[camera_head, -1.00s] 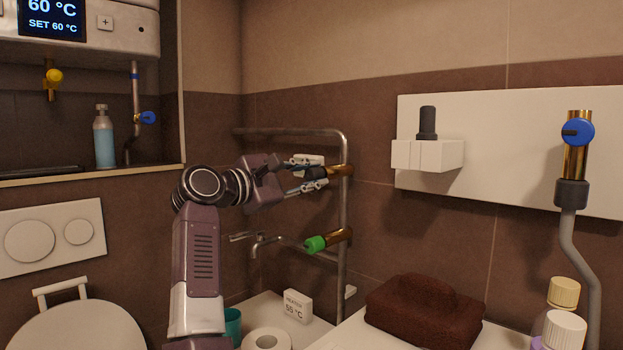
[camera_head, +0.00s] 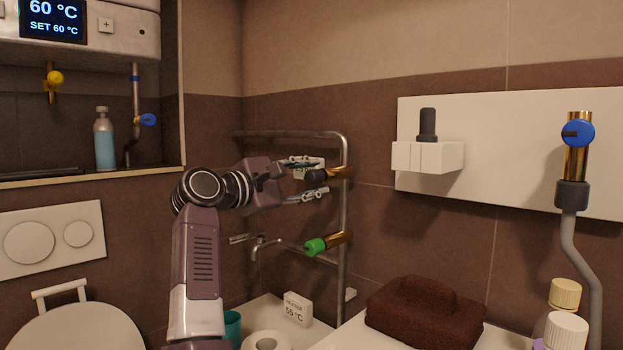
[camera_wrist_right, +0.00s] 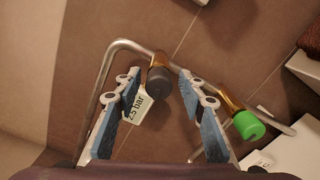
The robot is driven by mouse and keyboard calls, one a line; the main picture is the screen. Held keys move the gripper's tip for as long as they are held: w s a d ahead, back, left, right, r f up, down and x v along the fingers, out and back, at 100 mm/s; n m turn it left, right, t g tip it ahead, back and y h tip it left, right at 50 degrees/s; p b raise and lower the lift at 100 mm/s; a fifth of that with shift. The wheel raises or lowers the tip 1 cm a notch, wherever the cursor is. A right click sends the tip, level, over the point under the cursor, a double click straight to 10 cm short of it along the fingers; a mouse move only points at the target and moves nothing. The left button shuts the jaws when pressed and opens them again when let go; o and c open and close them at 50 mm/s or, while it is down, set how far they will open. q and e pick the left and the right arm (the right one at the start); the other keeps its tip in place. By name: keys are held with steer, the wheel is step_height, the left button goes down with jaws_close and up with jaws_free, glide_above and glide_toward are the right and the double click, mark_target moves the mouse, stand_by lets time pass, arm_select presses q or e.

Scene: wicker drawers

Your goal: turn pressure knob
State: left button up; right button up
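The pressure knob is a dark grey cap (camera_head: 316,175) on the upper brass valve (camera_head: 343,172) of the pipe rack. It also shows in the right wrist view (camera_wrist_right: 159,81), with a "2.5 bar" label (camera_wrist_right: 137,108) beside it. My right gripper (camera_head: 323,177) is open, with one finger above the knob and one below it in the head view. In the wrist view the knob lies between the fingertips (camera_wrist_right: 160,80), with visible gaps on both sides. My left gripper is not in view.
A green knob (camera_head: 315,246) sits on a lower brass valve, also in the wrist view (camera_wrist_right: 248,125). The metal pipe (camera_head: 344,210) runs close behind the fingers. A folded brown towel (camera_head: 425,312) and a wall tap (camera_head: 262,243) are lower down.

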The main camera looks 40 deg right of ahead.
steer(key=a, duration=0.7)
steer(key=shift+s+a, duration=0.25)
steer(key=shift+s, duration=0.1)
stand_by(0.4)
